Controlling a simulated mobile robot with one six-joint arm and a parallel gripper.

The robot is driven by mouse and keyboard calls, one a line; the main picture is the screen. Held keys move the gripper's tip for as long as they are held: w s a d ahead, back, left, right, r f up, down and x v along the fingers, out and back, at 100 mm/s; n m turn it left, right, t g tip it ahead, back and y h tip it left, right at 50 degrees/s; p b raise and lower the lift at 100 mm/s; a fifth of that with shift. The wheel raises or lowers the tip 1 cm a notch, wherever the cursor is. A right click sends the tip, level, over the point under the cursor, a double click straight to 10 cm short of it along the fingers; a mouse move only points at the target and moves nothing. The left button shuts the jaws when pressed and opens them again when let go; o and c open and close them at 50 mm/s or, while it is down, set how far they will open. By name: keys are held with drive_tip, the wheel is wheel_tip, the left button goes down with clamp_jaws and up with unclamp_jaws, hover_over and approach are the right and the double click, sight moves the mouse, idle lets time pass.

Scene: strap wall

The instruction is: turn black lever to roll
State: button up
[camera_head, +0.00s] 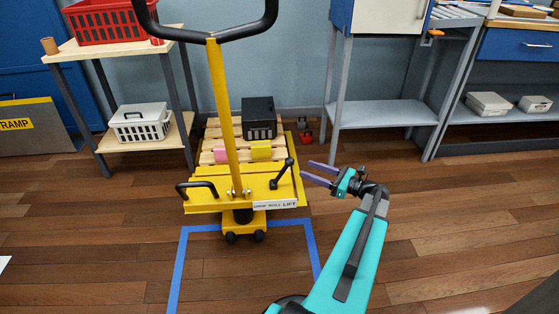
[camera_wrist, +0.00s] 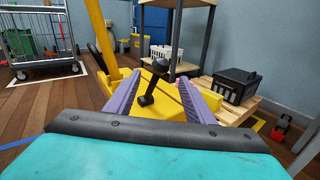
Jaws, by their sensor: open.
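The black lever (camera_head: 282,174) stands on the yellow deck of a pallet truck (camera_head: 240,188), leaning up and to the right with a round knob on top. A white label strip (camera_head: 275,204) on the deck's front edge reads LIFT at its right end, with smaller words to its left. My gripper (camera_head: 305,170) is open, just right of the lever, its purple fingers pointing at it. In the wrist view the lever (camera_wrist: 150,92) appears between the two fingers, apart from both. I cannot tell its depth between them.
The truck's tall yellow handle (camera_head: 222,110) rises left of the lever. A black loop grip (camera_head: 197,189) is at the deck's left. Behind are a wooden pallet (camera_head: 212,133) and a black crate (camera_head: 259,118). Blue tape (camera_head: 312,245) marks the open floor in front.

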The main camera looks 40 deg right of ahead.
sight(282, 172)
drive_tip(key=b+x, duration=0.4)
drive_tip(key=x, duration=0.9)
drive_tip(key=shift+w, duration=0.35)
drive_tip(key=shift+a, duration=0.1)
clamp_jaws()
